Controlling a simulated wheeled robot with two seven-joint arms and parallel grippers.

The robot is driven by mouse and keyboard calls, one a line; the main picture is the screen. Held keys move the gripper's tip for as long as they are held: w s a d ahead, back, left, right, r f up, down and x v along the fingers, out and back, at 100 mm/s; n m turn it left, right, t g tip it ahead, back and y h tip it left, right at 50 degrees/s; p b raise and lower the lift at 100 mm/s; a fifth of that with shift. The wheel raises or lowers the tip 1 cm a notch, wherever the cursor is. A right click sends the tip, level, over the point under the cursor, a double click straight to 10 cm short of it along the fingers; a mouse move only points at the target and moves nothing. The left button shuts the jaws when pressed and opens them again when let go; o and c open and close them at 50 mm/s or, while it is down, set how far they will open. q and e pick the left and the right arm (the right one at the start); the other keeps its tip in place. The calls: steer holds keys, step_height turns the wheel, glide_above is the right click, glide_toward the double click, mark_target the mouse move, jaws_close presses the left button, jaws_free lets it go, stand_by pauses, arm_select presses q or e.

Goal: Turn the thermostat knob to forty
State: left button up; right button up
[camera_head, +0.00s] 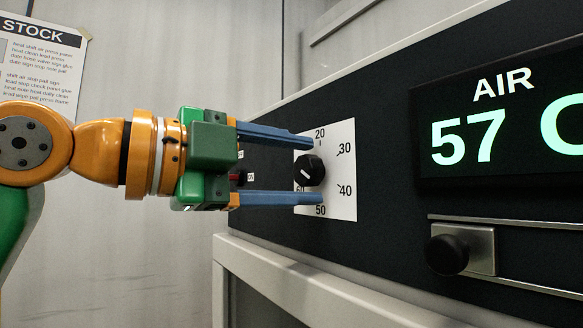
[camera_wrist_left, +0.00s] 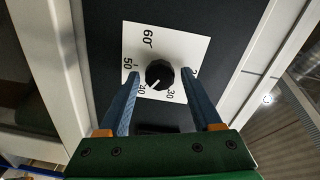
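The thermostat knob (camera_head: 309,170) is round and black, with a white pointer line, on a white dial plate (camera_head: 345,205) marked 20 to 60. In the left wrist view the knob (camera_wrist_left: 160,73) shows its pointer aimed down-left, close to the 40 mark. My left gripper (camera_head: 314,170) is level, with one blue finger above the knob and one below. In the left wrist view the fingers (camera_wrist_left: 160,80) stand either side of the knob, with a gap on each side. The gripper is open and holds nothing. My right gripper is not in view.
A display (camera_head: 505,115) reads "AIR" and 57, cut off at the right edge. A slider with a black knob (camera_head: 447,254) is below it. A small red item (camera_head: 238,178) sits on the panel behind the gripper. A light frame (camera_head: 300,285) runs beneath the black panel.

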arm_select(q)
steer(key=shift+w+d, duration=0.1)
steer(key=shift+d, duration=0.05)
steer(key=b+v, duration=0.2)
steer(key=v, duration=0.5)
stand_by(0.3)
